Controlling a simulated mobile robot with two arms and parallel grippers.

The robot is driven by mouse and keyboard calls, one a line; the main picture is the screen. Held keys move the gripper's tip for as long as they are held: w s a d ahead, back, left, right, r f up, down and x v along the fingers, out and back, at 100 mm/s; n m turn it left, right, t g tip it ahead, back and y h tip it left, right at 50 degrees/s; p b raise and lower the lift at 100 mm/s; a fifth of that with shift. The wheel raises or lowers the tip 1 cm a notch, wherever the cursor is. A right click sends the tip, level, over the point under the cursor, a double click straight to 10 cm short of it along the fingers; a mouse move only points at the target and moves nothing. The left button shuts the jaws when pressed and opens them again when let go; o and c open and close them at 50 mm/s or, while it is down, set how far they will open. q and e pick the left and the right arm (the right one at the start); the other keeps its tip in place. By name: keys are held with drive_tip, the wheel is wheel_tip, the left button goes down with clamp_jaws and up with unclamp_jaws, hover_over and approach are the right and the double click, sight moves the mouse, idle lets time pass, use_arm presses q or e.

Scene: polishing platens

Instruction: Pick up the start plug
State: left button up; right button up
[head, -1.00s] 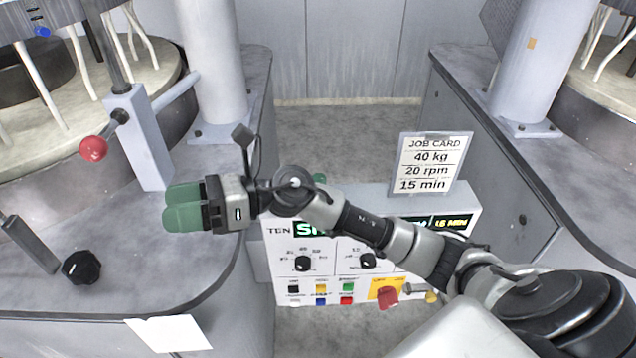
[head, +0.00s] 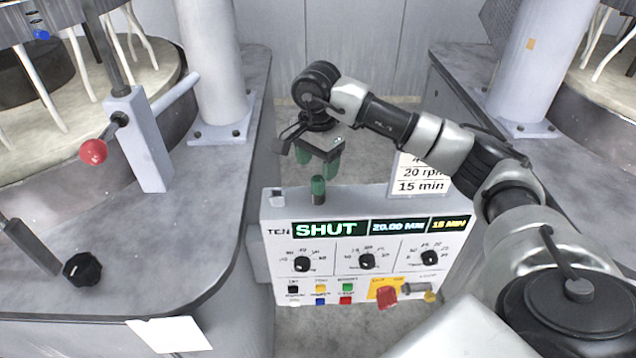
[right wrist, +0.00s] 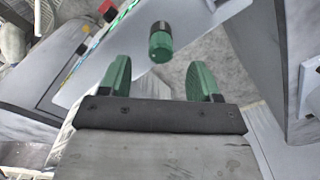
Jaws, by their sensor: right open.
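The start plug (head: 318,189) is a small green cylinder with a darker lower part. It stands upright on the top of the white control box (head: 375,203). My right gripper (head: 318,170) is just above and behind the plug in the head view, pointing down with its green fingers apart. In the right wrist view the plug (right wrist: 160,43) shows beyond the open, empty fingers (right wrist: 160,80), roughly midway between them and not touching them. My left gripper is not in view.
A job card (head: 420,180) stands at the box's back right, partly behind my right arm. The box front has knobs, coloured buttons and a red switch (head: 387,293). A polishing machine (head: 205,225) with a red-knobbed lever (head: 93,151) stands left; another machine (head: 590,170) stands right.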

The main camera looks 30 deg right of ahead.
sight(317, 178)
wheel_tip(317, 178, down, 6)
drive_tip(key=shift+w+d+r+p, duration=0.1)
drive_tip(key=shift+p, duration=1.05)
drive_tip(key=c, duration=1)
